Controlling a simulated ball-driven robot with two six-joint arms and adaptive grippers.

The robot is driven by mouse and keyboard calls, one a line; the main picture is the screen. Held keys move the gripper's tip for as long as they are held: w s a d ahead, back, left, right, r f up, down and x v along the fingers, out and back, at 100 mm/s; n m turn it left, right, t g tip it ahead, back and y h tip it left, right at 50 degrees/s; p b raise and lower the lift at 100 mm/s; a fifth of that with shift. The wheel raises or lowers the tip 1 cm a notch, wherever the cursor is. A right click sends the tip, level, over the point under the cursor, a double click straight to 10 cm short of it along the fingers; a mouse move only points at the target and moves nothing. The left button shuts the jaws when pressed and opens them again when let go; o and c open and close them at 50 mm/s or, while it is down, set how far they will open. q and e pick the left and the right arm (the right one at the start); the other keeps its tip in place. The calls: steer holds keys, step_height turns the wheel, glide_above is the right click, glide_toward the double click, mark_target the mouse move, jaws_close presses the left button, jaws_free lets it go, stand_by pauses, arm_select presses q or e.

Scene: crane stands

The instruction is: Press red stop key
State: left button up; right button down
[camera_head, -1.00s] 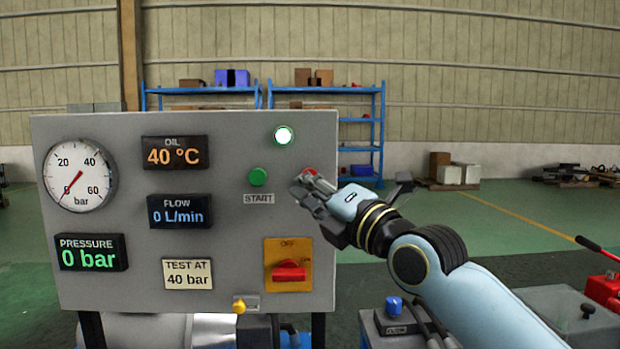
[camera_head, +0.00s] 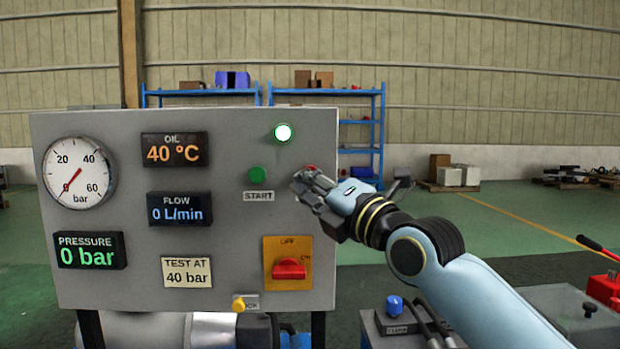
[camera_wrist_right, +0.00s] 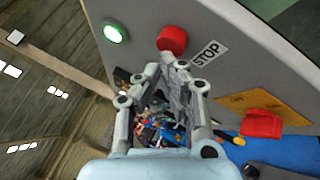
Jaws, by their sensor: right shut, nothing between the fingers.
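The red stop key (camera_wrist_right: 172,39) is a round red button on the grey panel (camera_head: 225,130), beside a label reading STOP (camera_wrist_right: 208,53) in the right wrist view. In the head view only a bit of its red top (camera_head: 311,168) shows above my gripper. My right gripper (camera_head: 303,183) is shut and empty, in front of the panel at the key. In the right wrist view its fingertips (camera_wrist_right: 170,62) lie just below the key; I cannot tell whether they touch it. My left gripper is not in view.
The green START button (camera_head: 257,175) is left of my gripper, with a lit white-green lamp (camera_head: 283,132) above. A red rotary switch (camera_head: 289,268) on a yellow plate and a small yellow knob (camera_head: 239,303) sit lower. Gauges and displays fill the panel's left.

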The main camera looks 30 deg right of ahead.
steer(key=shift+w+d+b, duration=0.25)
steer(key=shift+w+b, duration=0.2)
steer(key=shift+b, duration=0.05)
stand_by(0.7)
steer(key=shift+s, duration=0.1)
steer(key=shift+s+a, duration=0.45)
steer(key=shift+s, duration=0.3)
steer(key=shift+s+a, duration=0.35)
steer(key=shift+s, duration=0.4)
steer(key=shift+s+a, duration=0.35)
steer(key=shift+s, duration=0.4)
steer(key=shift+s+a, duration=0.35)
steer(key=shift+s, duration=0.4)
